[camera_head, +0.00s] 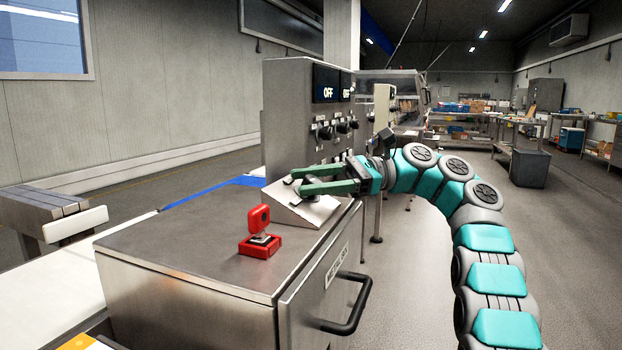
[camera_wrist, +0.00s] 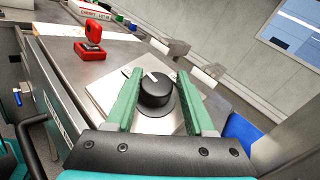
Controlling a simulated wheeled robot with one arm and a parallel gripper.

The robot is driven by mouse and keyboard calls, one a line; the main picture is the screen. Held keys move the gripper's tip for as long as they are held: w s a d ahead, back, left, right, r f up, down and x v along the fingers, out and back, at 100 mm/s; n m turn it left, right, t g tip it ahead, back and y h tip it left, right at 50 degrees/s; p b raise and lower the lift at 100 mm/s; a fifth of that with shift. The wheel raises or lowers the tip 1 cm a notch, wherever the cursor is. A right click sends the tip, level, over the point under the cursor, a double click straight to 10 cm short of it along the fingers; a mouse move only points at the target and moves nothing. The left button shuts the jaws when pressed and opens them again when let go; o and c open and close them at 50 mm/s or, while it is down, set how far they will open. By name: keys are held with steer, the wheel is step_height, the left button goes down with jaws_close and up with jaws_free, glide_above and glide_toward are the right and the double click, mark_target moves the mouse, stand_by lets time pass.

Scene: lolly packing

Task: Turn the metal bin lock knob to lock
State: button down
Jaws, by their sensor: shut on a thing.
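The metal bin (camera_head: 190,250) is a steel cabinet with a label on its front. A sloped metal plate (camera_head: 312,212) stands at the back of its top and carries the lock knob. In the wrist view the knob (camera_wrist: 156,88) is round and black with a white pointer line, which points to the upper left. My gripper (camera_head: 298,181) reaches in from the right over the plate. In the wrist view its green fingers (camera_wrist: 158,76) stand on both sides of the knob, shut on it. In the head view the fingers mostly hide the knob.
A black handle (camera_head: 352,312) sticks out from the bin front. A control cabinet (camera_head: 290,110) with black knobs and "OFF" displays rises behind the plate. Open floor lies to the right.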

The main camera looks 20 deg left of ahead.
steer(key=shift+f, duration=0.35)
steer(key=shift+c, duration=2.1)
jaws_free()
steer(key=shift+s+g, duration=0.15)
steer(key=shift+g, duration=0.15)
